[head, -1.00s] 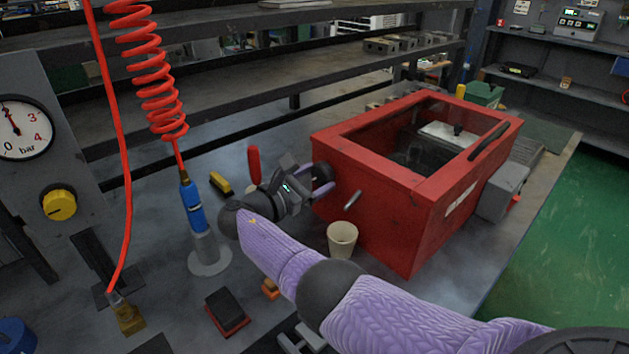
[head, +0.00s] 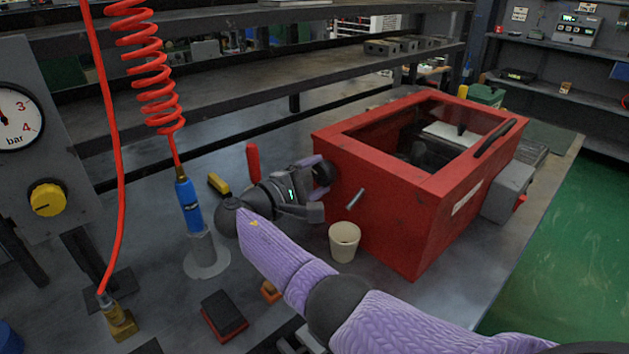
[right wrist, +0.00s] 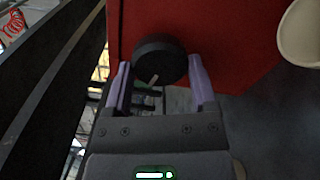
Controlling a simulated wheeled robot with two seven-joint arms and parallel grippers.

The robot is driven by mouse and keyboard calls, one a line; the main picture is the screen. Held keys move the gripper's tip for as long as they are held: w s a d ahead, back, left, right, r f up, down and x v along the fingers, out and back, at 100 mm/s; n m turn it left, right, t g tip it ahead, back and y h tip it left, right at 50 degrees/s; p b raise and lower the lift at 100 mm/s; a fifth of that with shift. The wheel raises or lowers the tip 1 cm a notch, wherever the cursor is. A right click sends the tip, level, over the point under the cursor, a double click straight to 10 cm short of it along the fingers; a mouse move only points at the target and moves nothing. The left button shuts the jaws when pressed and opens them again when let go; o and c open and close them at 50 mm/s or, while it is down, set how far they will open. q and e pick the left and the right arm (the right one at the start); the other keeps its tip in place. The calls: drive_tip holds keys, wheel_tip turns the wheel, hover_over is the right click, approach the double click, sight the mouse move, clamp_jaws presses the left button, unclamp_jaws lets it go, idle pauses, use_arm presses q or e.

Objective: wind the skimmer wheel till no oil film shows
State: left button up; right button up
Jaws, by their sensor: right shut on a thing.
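The skimmer wheel, a round black knob (head: 323,172), is on the left side wall of the red box (head: 400,215). In the right wrist view the wheel (right wrist: 160,60) shows a pale pointer mark toward its lower left. My right gripper (head: 318,187) is shut on the wheel, with its purple fingers on opposite sides; they also show in the right wrist view (right wrist: 160,85). Through the box's top window (head: 440,140) I see a dark interior and a pale part. I cannot tell whether an oil film shows. My left gripper is not in view.
A beige cup (head: 344,242) stands close to the box, below a small metal lever (head: 355,198). A blue air tool (head: 189,207) stands at left under a red coiled hose (head: 150,75).

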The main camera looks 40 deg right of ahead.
drive_tip(key=m+b, duration=0.2)
drive_tip(key=m, duration=0.3)
drive_tip(key=shift+f, duration=0.15)
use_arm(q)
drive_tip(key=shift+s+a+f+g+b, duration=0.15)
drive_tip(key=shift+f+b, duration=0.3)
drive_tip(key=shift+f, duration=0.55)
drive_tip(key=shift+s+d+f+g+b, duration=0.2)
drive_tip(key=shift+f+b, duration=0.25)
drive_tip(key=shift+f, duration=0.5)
use_arm(e)
drive_tip(key=shift+m, duration=1.6)
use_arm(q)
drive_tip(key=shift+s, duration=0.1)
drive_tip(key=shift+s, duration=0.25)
use_arm(e)
drive_tip(key=o, duration=1.2)
drive_tip(key=shift+r, duration=0.2)
drive_tip(key=shift+c, duration=0.2)
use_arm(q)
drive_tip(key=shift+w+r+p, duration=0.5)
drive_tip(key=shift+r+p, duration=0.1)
use_arm(e)
drive_tip(key=a, duration=1)
drive_tip(key=shift+s, duration=0.4)
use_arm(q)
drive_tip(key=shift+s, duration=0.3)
